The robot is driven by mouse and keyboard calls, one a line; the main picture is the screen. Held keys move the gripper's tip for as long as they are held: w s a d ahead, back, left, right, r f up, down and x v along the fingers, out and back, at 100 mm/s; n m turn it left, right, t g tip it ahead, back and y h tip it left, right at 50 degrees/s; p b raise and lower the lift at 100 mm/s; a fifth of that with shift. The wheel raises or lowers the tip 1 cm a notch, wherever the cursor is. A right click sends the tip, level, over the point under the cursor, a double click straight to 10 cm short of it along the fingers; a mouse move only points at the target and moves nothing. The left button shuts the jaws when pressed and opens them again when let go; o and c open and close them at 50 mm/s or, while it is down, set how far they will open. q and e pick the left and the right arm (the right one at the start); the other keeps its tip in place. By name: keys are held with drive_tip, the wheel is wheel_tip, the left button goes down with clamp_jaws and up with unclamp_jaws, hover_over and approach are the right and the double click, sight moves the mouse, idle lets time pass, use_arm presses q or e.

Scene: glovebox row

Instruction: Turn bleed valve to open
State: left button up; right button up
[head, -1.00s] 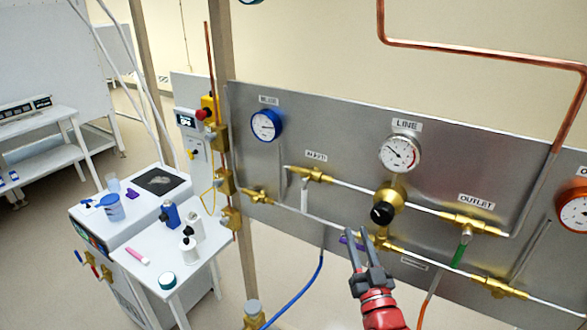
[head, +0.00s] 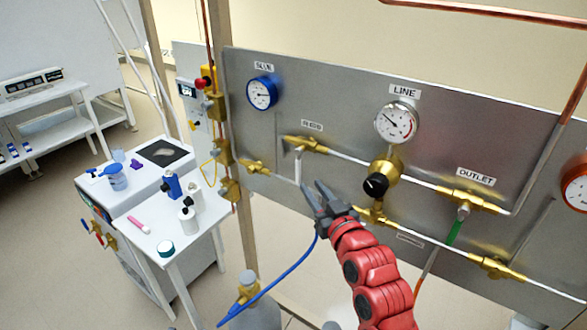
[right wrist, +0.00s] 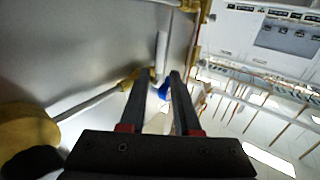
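My left gripper is not in view.
The grey panel (head: 290,95) carries the blue gauge (head: 262,93), the line gauge (head: 396,122) and the outlet valve (head: 468,199). A blue hose (head: 275,285) hangs below my gripper. A white cart (head: 148,222) with bottles stands at left.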

sight(299, 169)
drive_tip(key=p+x, duration=0.4)
drive_tip(key=x, duration=0.7)
drive_tip(key=shift+r, duration=0.15)
drive_tip(key=shift+w+a+p, duration=0.25)
drive_tip(key=shift+w+p, duration=0.15)
drive_tip(key=shift+w, duration=0.3)
clamp_jaws()
idle(0.5)
